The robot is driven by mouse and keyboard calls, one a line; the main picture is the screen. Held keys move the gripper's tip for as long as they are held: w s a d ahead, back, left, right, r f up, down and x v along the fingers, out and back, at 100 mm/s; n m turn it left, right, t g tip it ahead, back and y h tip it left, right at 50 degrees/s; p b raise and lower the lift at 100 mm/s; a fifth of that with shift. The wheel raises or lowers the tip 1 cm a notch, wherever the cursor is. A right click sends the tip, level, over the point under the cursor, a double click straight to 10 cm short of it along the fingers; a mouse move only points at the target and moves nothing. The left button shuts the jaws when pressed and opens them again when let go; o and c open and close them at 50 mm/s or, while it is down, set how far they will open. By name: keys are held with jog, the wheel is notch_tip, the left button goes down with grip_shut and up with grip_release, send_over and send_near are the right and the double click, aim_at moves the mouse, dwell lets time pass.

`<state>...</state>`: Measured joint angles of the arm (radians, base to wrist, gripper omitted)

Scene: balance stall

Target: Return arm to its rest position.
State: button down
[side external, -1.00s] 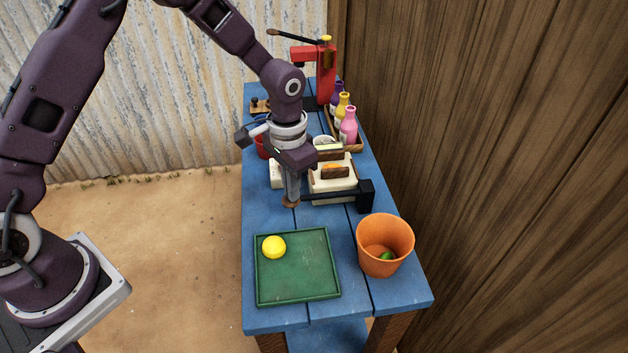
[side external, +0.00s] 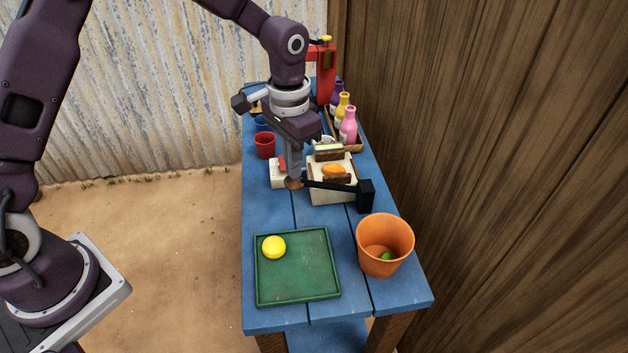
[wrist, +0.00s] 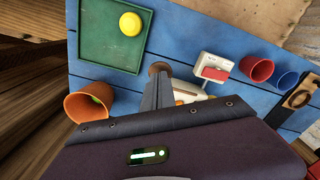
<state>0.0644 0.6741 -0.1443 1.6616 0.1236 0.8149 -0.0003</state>
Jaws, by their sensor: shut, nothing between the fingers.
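My gripper (side external: 293,183) is above the middle of the blue table, fingers pointing down and shut with nothing between them. In the wrist view, its closed fingertips (wrist: 160,70) show over the blue planks. The fingertips appear in front of a cream box (side external: 322,195) with brown slices in its top. A black bar with a black block (side external: 366,195) runs from the box's right side toward the fingertips. I cannot tell whether the fingertips touch the bar.
An orange bucket (side external: 385,235) has something green inside. A red cup (side external: 265,145), a white device with a red part (wrist: 212,68), bottles (side external: 348,126) and a red press (side external: 326,75) stand farther back. A wooden wall is at right.

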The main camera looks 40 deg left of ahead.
dwell(0.3)
jog(key=s+a+r+t, duration=0.25)
jog(key=s+r, duration=0.25)
jog(key=r, duration=0.5)
jog(key=s+a+r+n+t, duration=0.1)
jog(key=s+a+r, duration=0.1)
jog(key=s, duration=0.8)
jog(key=s+a+r+n+t, duration=0.2)
jog(key=s+r, duration=0.3)
jog(key=s, duration=0.6)
jog(key=shift+r, duration=0.3)
